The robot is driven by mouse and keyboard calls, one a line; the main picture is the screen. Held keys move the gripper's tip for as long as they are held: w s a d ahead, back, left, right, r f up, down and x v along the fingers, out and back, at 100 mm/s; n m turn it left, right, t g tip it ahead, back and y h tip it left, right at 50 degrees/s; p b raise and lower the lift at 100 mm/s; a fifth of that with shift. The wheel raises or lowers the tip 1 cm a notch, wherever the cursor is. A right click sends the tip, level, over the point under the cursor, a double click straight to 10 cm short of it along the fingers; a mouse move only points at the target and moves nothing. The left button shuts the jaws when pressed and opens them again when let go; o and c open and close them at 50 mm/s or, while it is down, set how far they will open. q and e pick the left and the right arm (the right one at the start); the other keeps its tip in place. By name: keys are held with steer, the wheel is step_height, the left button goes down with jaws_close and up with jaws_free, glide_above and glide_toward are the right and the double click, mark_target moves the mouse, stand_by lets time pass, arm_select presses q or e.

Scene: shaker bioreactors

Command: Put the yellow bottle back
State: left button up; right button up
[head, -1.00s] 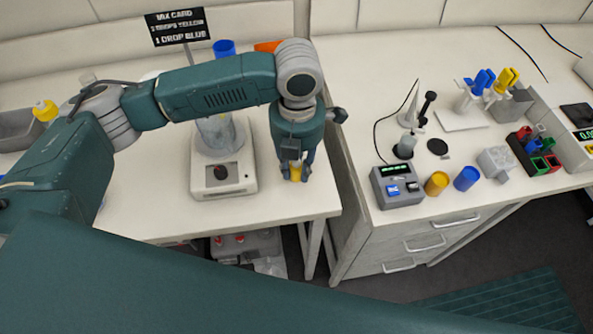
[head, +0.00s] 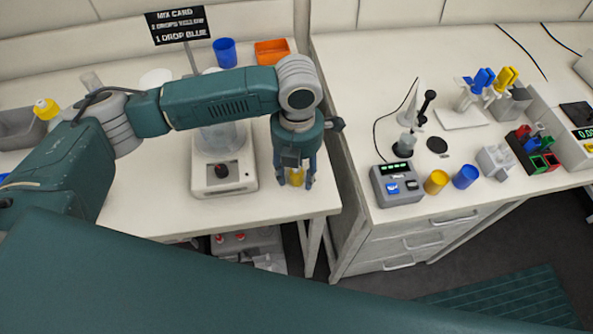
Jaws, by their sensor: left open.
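My left gripper (head: 295,184) points down over the front right part of the left bench, its fingers spread apart. A small yellow item (head: 297,176) shows between the fingers, at bench level; the gripper hides most of it, so I cannot tell if it is the yellow bottle or whether a finger touches it. A white bottle with a yellow cap (head: 46,109) stands at the far left, by a grey bin. My right gripper is not in view.
A stirrer with a glass vessel (head: 222,178) stands just left of the gripper. A blue cup (head: 225,53), an orange tray (head: 271,51) and a mix card (head: 178,24) are behind. The right bench holds a yellow cup (head: 436,182) and a blue cup (head: 466,177).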

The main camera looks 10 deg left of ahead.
arm_select(q)
step_height(320, 180, up, 11)
steer(key=shift+w+f+b, duration=0.15)
steer(key=shift+f+b, duration=0.05)
steer(key=shift+b, duration=1)
steer(key=shift+r, duration=0.75)
steer(key=shift+f, duration=0.1)
